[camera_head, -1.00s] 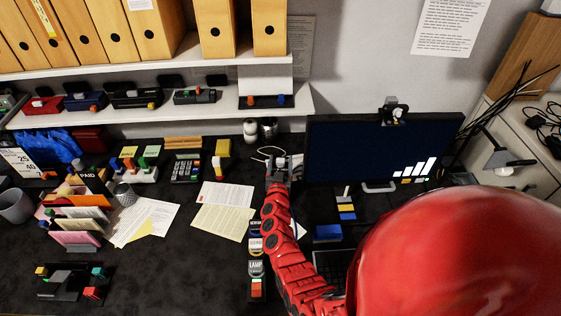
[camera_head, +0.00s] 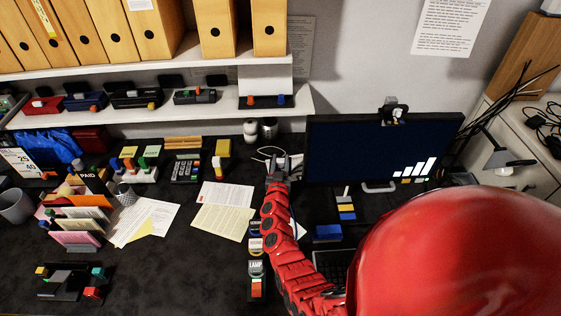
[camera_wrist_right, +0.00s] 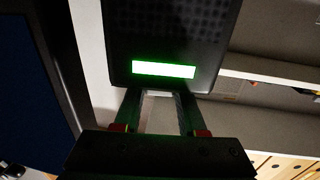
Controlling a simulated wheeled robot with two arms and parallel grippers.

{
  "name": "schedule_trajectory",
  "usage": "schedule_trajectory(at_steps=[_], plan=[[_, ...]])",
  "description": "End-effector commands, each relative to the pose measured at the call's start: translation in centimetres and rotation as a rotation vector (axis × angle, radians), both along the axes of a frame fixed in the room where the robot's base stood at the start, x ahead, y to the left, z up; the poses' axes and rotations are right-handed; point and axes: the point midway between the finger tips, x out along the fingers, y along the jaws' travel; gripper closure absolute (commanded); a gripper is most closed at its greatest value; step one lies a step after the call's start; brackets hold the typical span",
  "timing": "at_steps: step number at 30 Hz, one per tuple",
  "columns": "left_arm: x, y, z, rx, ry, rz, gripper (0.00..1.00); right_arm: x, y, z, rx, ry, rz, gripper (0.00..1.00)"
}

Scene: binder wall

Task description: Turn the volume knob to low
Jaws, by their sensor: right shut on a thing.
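My right gripper (camera_head: 279,172) is at the back of the desk, just left of the monitor. In the right wrist view its two fingers (camera_wrist_right: 160,95) reach the lower edge of a black device (camera_wrist_right: 170,35) with a dotted grille and a lit green bar (camera_wrist_right: 164,69). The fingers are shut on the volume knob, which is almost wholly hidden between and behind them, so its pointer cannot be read. The monitor (camera_head: 350,150) shows rising white bars (camera_head: 415,168) at its lower right. My left gripper is not in view.
A white shelf (camera_head: 180,120) with binders above runs along the wall. Labelled buttons (camera_head: 256,268) stand beside my right forearm. Papers (camera_head: 222,210) and a paper sorter (camera_head: 80,212) lie to the left. The dark desk (camera_head: 180,270) is clear at front middle.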

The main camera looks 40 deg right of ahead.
Motion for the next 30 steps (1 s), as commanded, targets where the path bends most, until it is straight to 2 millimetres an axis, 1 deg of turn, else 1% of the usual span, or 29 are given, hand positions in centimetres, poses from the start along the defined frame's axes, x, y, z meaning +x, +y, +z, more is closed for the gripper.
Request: schedule_trajectory(at_steps=[5, 9, 14, 17, 20, 23, 30], plan=[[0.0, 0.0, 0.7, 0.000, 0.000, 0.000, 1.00, 0.0, 0.1, 0.0, 0.003, 0.004, -0.042, 1.00], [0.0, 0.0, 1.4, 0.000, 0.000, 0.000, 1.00, 0.2, 0.1, 0.2, 0.003, 0.004, -0.110, 1.00], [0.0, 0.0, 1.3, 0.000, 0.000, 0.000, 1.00, 0.2, 0.1, 0.0, 0.002, 0.002, -0.213, 1.00], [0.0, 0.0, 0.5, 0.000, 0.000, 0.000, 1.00, 0.2, 0.1, -0.3, 0.001, 0.001, -0.278, 1.00], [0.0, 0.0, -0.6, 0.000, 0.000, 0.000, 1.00, 0.1, 0.0, -0.5, 0.000, 0.001, -0.342, 1.00], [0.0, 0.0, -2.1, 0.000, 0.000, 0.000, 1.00, 0.2, 0.0, -0.7, -0.002, 0.002, -0.401, 1.00], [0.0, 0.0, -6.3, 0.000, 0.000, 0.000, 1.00, 0.2, 0.1, -0.8, -0.003, -0.002, -0.534, 1.00]])
